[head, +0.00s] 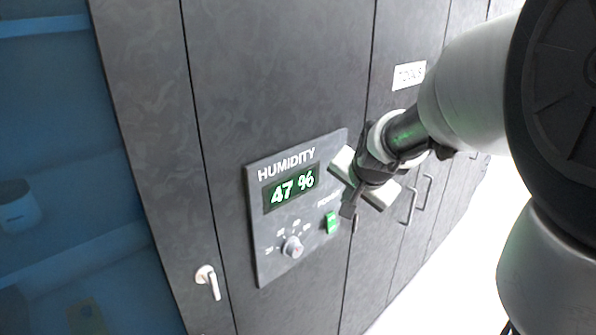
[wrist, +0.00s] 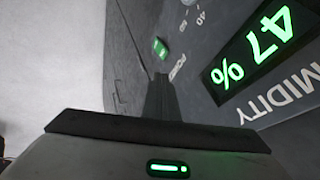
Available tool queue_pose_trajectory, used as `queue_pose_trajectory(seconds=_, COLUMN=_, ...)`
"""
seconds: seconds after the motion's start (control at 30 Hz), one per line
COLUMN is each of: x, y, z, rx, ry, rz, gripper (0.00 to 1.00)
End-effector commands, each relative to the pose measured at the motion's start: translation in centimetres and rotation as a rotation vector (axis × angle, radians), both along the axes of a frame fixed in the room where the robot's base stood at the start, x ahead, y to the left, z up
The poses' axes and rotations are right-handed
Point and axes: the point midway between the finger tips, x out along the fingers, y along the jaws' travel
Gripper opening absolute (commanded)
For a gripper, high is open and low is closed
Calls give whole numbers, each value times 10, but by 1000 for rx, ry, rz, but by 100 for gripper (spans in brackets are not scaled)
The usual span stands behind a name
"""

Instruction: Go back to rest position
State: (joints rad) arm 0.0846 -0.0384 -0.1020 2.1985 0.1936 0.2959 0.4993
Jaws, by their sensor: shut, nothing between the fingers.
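My gripper (head: 348,211) is at the end of my arm, right of the humidity panel (head: 262,235) in the head view. Its fingers are shut and hold nothing. They point toward the cabinet front near the panel's lower right edge; I cannot tell the exact gap. In the wrist view the dark shut fingers (wrist: 161,78) stand at the centre, just below the green switch (wrist: 160,47). The panel has a display (head: 291,189) reading 47 %, a round knob (head: 292,247) and the lit green switch (head: 331,222). The gripper partly hides the panel's right side.
Tall dark cabinets (head: 275,70) run across the view. Blue shelving (head: 60,130) is at left. Bright bare floor (head: 455,260) shows at lower right.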

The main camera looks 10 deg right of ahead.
Motion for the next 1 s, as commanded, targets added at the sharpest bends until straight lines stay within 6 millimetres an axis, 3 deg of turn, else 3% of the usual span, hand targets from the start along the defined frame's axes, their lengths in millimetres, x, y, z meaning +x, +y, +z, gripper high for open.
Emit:
queue_pose_trajectory(seconds=0.17, x=-4, y=3, z=3, rx=-6, ry=1, rz=15, gripper=0)
queue_pose_trajectory(seconds=0.27, x=-25, y=17, z=15, rx=-36, ry=17, rz=89, gripper=0)
queue_pose_trajectory(seconds=0.37, x=-67, y=39, z=31, rx=-102, ry=49, rz=227, gripper=0)
queue_pose_trajectory(seconds=0.5, x=-138, y=65, z=43, rx=-226, ry=109, rz=444, gripper=0)
queue_pose_trajectory(seconds=0.6, x=-182, y=74, z=43, rx=-309, ry=151, rz=571, gripper=0)
queue_pose_trajectory(seconds=0.7, x=-214, y=77, z=40, rx=-371, ry=184, rz=660, gripper=0)
queue_pose_trajectory(seconds=0.83, x=-235, y=78, z=37, rx=-413, ry=209, rz=716, gripper=0)
queue_pose_trajectory(seconds=1.0, x=-238, y=78, z=36, rx=-419, ry=215, rz=726, gripper=0)
